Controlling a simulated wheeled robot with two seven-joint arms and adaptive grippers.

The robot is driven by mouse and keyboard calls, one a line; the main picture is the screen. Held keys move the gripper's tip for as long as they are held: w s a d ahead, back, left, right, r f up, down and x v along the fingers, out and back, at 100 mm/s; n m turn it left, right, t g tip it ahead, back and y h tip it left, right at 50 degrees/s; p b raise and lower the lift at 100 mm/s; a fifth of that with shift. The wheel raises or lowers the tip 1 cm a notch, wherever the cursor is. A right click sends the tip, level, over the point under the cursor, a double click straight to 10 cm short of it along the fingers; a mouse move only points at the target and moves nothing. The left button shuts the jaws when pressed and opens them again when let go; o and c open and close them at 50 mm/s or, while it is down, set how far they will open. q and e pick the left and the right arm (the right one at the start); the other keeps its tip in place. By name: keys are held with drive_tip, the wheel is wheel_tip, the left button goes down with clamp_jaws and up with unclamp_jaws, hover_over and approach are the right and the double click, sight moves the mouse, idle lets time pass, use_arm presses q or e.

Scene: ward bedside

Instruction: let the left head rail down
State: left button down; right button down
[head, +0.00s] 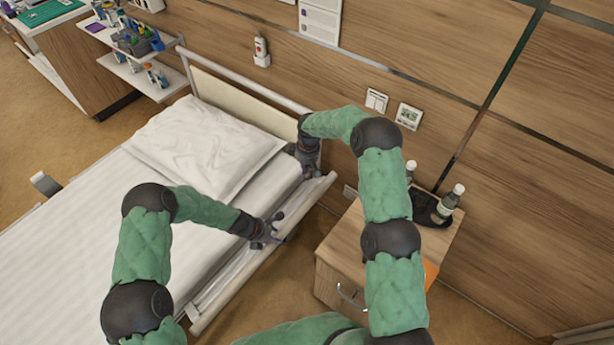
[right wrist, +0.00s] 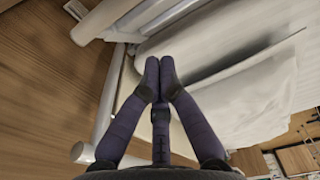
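The bed (head: 85,235) has a white pillow (head: 205,145) at its head end. A long beige rail (head: 250,268) runs along the bed's near side, low beside the mattress edge. My right gripper (head: 306,160) is by the head-end corner, near the rail's upper end. In the right wrist view its fingertips (right wrist: 160,66) are together with nothing visible between them, above white bedding and beside a pale bar (right wrist: 112,95). My left gripper (head: 270,232) is at the mattress edge, close to the rail. Its finger opening is too small to judge, and contact with the rail is unclear.
A wooden bedside cabinet (head: 335,280) stands right of the bed, with bottles (head: 450,202) on a dark tray (head: 425,205). The headboard (head: 235,100) is near the wooden wall. A shelf trolley (head: 140,75) stands at the back left. Floor shows between bed and cabinet.

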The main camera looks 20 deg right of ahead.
use_arm(q)
drive_tip(key=shift+s+d, duration=0.1)
drive_tip(key=shift+s, duration=0.1)
use_arm(e)
wheel_tip(320, 180, down, 12)
drive_tip(key=s+d, duration=0.1)
drive_tip(key=shift+s+r, duration=0.2)
drive_tip(key=shift+s, duration=0.1)
